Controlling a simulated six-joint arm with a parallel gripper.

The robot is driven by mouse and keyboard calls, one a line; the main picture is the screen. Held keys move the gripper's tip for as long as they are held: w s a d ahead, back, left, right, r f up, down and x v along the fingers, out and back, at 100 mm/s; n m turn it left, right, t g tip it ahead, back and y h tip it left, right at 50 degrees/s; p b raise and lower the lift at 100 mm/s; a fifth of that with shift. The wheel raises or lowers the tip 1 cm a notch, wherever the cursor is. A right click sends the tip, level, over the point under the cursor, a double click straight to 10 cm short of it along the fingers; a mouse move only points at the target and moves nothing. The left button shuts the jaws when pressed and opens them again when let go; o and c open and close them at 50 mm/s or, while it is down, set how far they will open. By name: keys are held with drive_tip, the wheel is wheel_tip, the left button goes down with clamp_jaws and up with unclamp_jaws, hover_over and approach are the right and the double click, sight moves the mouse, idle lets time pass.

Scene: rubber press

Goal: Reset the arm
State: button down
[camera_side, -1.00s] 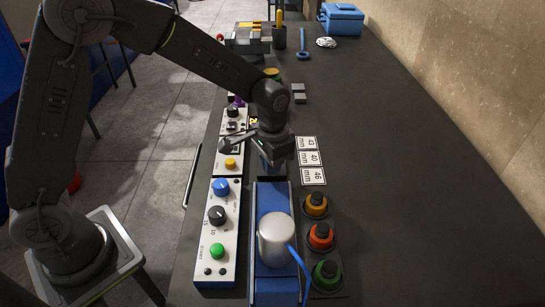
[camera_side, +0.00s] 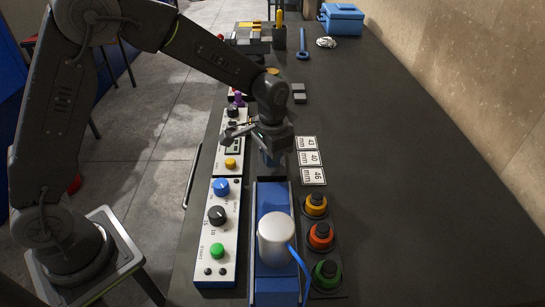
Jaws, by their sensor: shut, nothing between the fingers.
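My gripper (camera_side: 228,144) is at the end of my arm in the side view, above the white control panel, pointing left. Its fingers are shut with nothing visible between them. The blue press (camera_side: 273,205) with a white cylinder (camera_side: 276,238) on it stands in front of my gripper, nearer the camera. The front control panel (camera_side: 216,270) has blue, black and green knobs and buttons, and the rear one has a yellow button (camera_side: 230,163). My wrist hides part of the press's far end.
Label cards (camera_side: 311,158) lie right of the press. Orange, red and green round pieces (camera_side: 320,235) stand in a row at the front right. The table's right side is clear.

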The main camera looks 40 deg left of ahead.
drive_tip(key=shift+w+a, duration=0.15)
drive_tip(key=shift+a, duration=0.05)
idle(0.4)
drive_tip(key=shift+s+d, duration=0.2)
drive_tip(key=shift+d, duration=0.05)
drive_tip(key=shift+s+d, duration=0.25)
drive_tip(key=shift+s, duration=0.1)
drive_tip(key=shift+r, duration=0.15)
wheel_tip(320, 180, up, 10)
idle(1.3)
idle(1.1)
